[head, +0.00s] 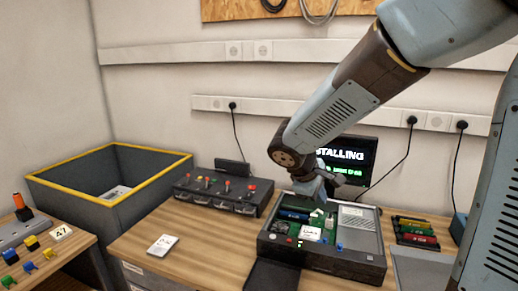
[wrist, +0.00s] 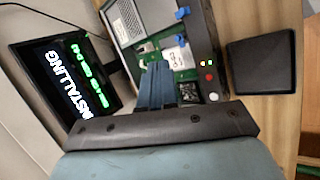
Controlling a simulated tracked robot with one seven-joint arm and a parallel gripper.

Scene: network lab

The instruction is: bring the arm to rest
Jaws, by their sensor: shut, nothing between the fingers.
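My arm reaches in from the upper right of the head view and bends down over an open device case (head: 345,260) on the wooden bench. My gripper (head: 318,198) is above the case's far part. In the wrist view my gripper (wrist: 158,68) is shut and empty, with its blue fingers together over the green board (wrist: 185,75). A white label lies on the board, and blue clips sit at the case's edge. I cannot tell the exact gap between the fingertips and the board. The arm partly hides the monitor (head: 352,152), which reads "INSTALLING".
A black switch box (head: 222,193) with several knobs stands left of the case. A grey bin with a yellow rim (head: 110,175) is at the left. Coloured modules (head: 415,232) stand at the right. A dark pad (wrist: 262,66) lies before the case. Cables hang from the wall sockets.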

